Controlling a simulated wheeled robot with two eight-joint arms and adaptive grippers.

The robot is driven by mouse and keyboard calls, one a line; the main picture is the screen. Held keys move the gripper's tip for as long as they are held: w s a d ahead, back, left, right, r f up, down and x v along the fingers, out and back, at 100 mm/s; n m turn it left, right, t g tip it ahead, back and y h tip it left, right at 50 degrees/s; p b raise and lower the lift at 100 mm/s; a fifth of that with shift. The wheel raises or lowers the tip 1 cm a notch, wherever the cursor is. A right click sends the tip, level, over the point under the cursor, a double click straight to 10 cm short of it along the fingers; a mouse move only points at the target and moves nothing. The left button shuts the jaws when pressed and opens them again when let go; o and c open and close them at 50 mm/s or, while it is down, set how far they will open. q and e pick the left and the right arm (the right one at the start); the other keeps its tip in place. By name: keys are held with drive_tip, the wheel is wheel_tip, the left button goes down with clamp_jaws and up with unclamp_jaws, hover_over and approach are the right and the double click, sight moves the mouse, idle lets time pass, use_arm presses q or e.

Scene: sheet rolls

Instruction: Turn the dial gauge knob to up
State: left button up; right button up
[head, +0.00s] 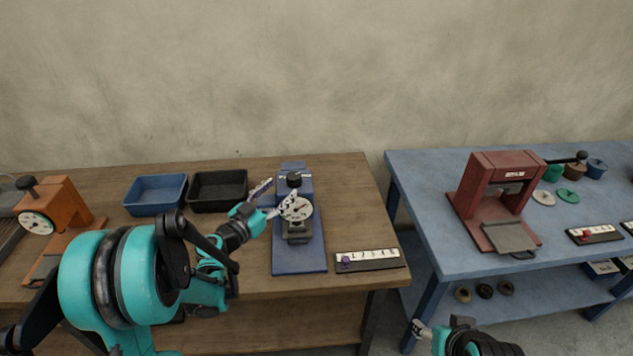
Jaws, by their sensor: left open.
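A blue dial gauge stand (311,249) stands on the wooden table, with a round white dial (299,209) on its front and a dark knob (294,178) at its top. My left gripper (277,202) is open at the stand, with its fingers around the left side of the dial and knob area. Whether a finger touches the knob cannot be told at this size. The dial's markings are too small to read. My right gripper (418,328) shows only in part at the bottom edge, away from both tables, and its fingers are unclear.
A blue tray (155,208) and a black tray (218,207) lie left of the stand. An orange gauge device (62,205) stands at far left. A white strip with a purple peg (369,260) lies right of the stand. A blue table (425,180) holds a red press (494,185).

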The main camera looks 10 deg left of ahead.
sight(290, 181)
use_arm(q)
drive_tip(key=b+x, duration=0.1)
drive_tip(key=x, duration=0.6)
drive_tip(key=shift+w+d+b, duration=0.15)
drive_tip(key=shift+w+b, duration=0.15)
drive_tip(key=shift+w, duration=0.05)
drive_tip(key=c, duration=1.2)
